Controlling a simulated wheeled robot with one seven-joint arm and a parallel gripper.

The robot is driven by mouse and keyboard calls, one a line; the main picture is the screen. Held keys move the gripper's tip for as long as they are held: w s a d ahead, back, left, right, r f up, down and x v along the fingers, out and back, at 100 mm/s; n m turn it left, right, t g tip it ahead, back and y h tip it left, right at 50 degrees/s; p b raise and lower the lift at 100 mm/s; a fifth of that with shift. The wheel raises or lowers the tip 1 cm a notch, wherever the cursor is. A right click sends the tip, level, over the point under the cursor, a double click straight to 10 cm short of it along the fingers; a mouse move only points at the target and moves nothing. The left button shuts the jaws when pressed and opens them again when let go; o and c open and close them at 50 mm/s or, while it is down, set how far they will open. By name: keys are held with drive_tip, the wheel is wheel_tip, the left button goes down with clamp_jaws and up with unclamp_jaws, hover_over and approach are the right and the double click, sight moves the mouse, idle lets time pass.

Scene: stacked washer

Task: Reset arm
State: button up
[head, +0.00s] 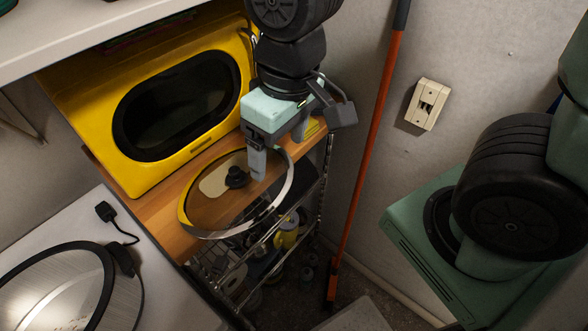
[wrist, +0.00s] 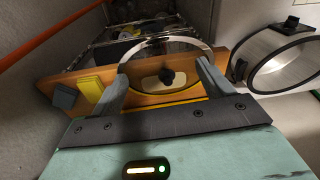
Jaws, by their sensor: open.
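My gripper (head: 278,150) hangs pointing down over the right part of a wooden shelf top (head: 150,222). Its two fingers are spread apart with nothing held between them. In the wrist view my gripper (wrist: 163,72) shows both grey fingers apart. A round clear lid or door with a shiny rim (head: 205,234) and a black knob (head: 236,177) is beside and partly behind the fingers. Whether a finger touches the rim cannot be told.
A yellow appliance (head: 75,95) with a dark oval window stands at the shelf's back. An orange pole (head: 365,155) leans right of my gripper. Yellow blocks (wrist: 90,92) sit near one finger.

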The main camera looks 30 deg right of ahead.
drive_tip(key=s+a+n, duration=0.1)
drive_tip(key=s+n, duration=0.1)
drive_tip(key=s, duration=0.4)
drive_tip(key=shift+s+a+r+n+g, duration=0.25)
drive_tip(key=shift+s+r+n+g, duration=0.05)
drive_tip(key=shift+n, duration=0.1)
